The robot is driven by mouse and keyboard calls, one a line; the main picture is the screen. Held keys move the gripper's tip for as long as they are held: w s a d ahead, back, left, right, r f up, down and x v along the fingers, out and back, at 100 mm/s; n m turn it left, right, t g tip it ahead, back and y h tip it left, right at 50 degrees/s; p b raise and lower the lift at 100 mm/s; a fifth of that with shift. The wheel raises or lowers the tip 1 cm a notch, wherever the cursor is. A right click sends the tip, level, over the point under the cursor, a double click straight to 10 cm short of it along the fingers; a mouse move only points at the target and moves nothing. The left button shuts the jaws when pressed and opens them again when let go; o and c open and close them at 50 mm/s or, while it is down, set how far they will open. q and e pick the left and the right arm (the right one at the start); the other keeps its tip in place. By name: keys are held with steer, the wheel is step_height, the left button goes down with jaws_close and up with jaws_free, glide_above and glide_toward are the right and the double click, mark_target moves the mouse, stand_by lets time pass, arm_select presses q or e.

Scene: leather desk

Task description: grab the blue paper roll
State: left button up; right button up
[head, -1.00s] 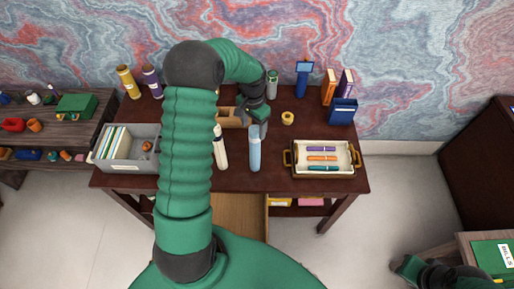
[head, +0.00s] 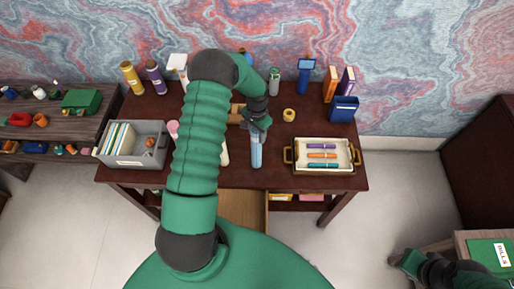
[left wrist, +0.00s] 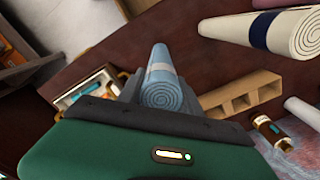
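The blue paper roll (head: 256,155) is light blue with a spiral end and is on the dark desk (head: 200,172). In the left wrist view the roll (left wrist: 161,66) has its spiral end toward me, between the dark fingers of my left gripper (left wrist: 160,104). In the head view my left gripper (head: 257,126) is at the roll's far end. Its fingers look spread to either side of the roll; contact is not clear. My right gripper (head: 408,263) is low at the right, far from the roll, and its fingers are not clear.
A cream roll (head: 225,153) with a dark band is just left of the blue one, partly hidden by my left arm. A tray (head: 346,168) with pens is to the right. A grey bin (head: 112,157) is at the left. A wooden block (left wrist: 242,94) is close by.

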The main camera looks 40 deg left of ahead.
arm_select(q)
steer(key=shift+s+a, duration=0.15)
steer(key=shift+a, duration=0.1)
jaws_close()
steer(key=shift+a, duration=0.2)
